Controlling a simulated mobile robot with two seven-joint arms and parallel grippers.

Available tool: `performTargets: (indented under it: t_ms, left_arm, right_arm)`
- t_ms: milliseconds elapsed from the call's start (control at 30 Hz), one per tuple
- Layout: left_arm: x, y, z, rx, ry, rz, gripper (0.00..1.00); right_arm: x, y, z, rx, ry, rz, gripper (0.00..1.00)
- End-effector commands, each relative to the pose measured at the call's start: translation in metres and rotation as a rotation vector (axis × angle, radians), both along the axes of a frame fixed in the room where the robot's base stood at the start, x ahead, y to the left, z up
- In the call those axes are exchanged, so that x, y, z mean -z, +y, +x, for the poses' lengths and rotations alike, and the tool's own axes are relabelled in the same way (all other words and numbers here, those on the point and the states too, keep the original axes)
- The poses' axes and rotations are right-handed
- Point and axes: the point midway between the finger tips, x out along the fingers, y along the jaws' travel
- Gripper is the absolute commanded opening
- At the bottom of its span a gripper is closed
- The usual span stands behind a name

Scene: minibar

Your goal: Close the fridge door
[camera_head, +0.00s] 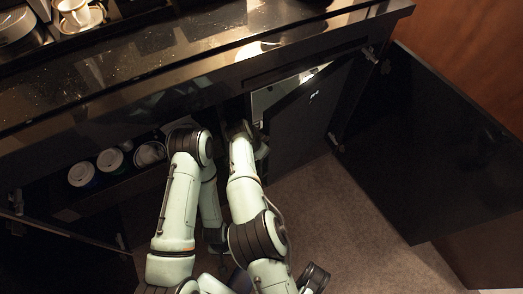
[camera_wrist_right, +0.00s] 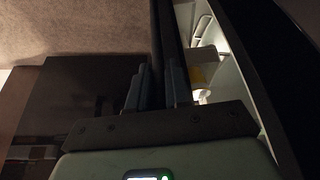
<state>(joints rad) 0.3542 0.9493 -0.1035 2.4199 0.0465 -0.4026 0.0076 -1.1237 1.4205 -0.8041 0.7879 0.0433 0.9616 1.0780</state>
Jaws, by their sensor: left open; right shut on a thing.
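The fridge door (camera_head: 308,115) is a dark panel standing partly open under the counter. Behind its edge a bright strip of the lit fridge interior (camera_head: 268,97) shows. In the right wrist view the door edge (camera_wrist_right: 166,35) runs between the fingers of my right gripper (camera_wrist_right: 160,88), which is shut on it. The lit interior (camera_wrist_right: 222,75), with a pale and yellowish item inside, lies to the right of the door there. My left gripper (camera_head: 217,246) is open and low, below its bent arm, away from the door; its fingertips are dark and hard to make out.
A dark cabinet door (camera_head: 430,140) stands wide open at the right. The counter (camera_head: 150,60) overhangs the fridge. Several lidded cups (camera_head: 110,160) sit on a shelf at the left. Carpeted floor (camera_head: 320,205) is free below the fridge door.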

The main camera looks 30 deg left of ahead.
Motion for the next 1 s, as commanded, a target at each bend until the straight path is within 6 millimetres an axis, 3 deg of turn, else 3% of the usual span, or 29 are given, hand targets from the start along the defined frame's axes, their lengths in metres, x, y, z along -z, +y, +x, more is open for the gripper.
performTargets:
  t_ms: [133,167,200,767,1000]
  left_arm:
    - [0.0,0.0,0.0,0.001,0.0,0.0,0.55]
    - [0.0,0.0,0.0,0.001,-0.001,0.0,0.55]
    - [0.0,0.0,0.0,0.001,-0.001,0.0,0.55]
    - [-0.001,0.0,0.001,0.002,-0.003,0.0,0.55]
    - [-0.019,0.0,-0.003,0.001,-0.002,0.0,0.55]
  right_arm:
    - [0.003,0.0,-0.003,0.001,0.009,-0.001,0.0]
    - [0.003,0.0,-0.003,0.001,0.009,-0.001,0.28]
    - [0.003,0.0,-0.003,0.001,0.008,0.0,0.39]
    - [0.0,0.001,-0.001,-0.002,0.003,0.002,0.39]
    - [0.001,-0.017,-0.004,-0.002,0.008,0.0,0.39]
